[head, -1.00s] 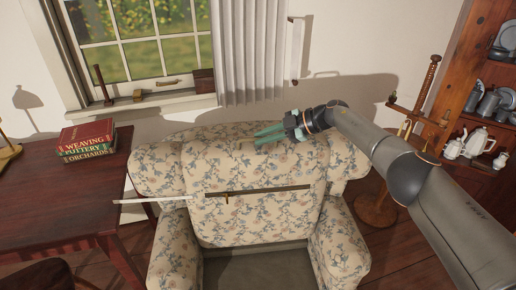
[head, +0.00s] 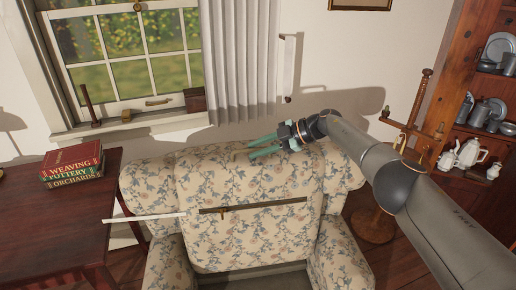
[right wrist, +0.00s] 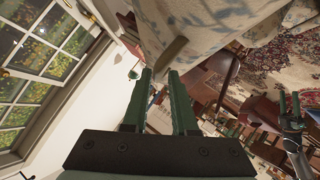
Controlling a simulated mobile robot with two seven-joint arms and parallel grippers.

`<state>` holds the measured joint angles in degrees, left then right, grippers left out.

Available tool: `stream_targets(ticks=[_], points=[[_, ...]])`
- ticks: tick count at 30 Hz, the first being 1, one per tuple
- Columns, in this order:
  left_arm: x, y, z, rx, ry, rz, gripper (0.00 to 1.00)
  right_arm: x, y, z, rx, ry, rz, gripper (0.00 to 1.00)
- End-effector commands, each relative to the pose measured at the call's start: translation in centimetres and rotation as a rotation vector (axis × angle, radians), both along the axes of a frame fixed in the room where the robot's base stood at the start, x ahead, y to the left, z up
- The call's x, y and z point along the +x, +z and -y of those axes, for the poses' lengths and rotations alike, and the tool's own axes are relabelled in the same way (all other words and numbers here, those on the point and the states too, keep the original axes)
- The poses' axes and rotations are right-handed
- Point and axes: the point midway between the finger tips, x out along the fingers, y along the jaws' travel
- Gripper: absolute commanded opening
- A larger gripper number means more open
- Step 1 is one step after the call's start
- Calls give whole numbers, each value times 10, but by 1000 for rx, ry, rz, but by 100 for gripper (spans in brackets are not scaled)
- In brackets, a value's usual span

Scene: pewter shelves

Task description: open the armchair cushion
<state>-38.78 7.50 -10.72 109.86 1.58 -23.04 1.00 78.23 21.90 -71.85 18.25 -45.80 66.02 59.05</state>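The armchair cushion (head: 250,240) is the floral back cushion of the armchair, upright in the middle of the head view. A dark strip (head: 275,207) crosses it, with a small brass-coloured piece (head: 222,212) near its left end. My right gripper (head: 249,148) is at the cushion's top edge, above the strip; I cannot tell whether it touches. In the right wrist view its fingers (right wrist: 160,72) are apart with nothing between them, near pale patterned fabric (right wrist: 215,30). My left gripper (right wrist: 289,96) shows small at the right of that view, its fingers apart.
A thin white strip (head: 143,217) sticks out left of the cushion. A dark red table (head: 60,225) with stacked books (head: 72,166) stands left. A wooden stand (head: 375,227) and a shelf unit (head: 475,205) with pewter are at the right. The window wall is behind.

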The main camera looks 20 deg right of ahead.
Motion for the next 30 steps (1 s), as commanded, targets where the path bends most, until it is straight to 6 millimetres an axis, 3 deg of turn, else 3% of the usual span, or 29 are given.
stream_targets(ticks=[4,16,22,30], points=[[0,0,0,-1,-1,1,50,0,1,0,1,1,0,44],[1,5,0,-1,-1,4,50,-2,5,4,2,0,1,45],[1,21,0,-1,0,9,50,-11,18,22,1,-2,1,45],[1,23,-1,1,2,8,50,-34,41,64,0,-3,3,45]])
